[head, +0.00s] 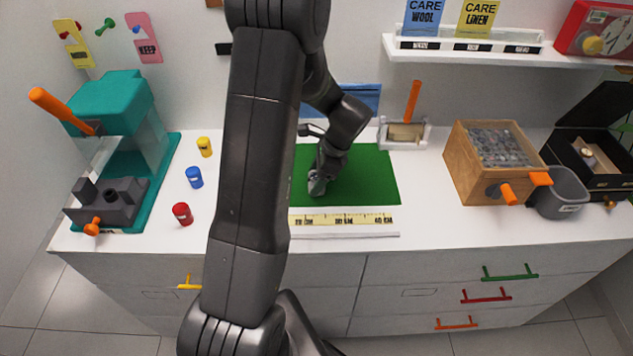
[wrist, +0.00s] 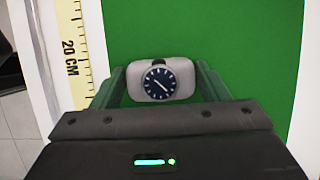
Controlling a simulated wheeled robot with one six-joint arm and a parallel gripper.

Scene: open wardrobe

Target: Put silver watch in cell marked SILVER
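The silver watch (wrist: 159,82), with a dark blue dial, sits on a light grey cushion between the two fingers of my gripper (wrist: 161,80) in the wrist view. The fingers flank the cushion closely. I cannot tell whether they press on it. In the head view my gripper (head: 318,182) points down at the green mat (head: 372,180), with a small grey shape at its tip. The open black box (head: 608,181) at the far right holds a watch with a light dial (head: 587,156). No SILVER marking is readable.
A wooden box (head: 465,175) and a grey bin (head: 560,195) stand left of the black box. A shelf (head: 465,55) hangs above. A ruler (head: 345,221) lies along the mat's front edge. Coloured pots and a teal machine (head: 115,105) are at left.

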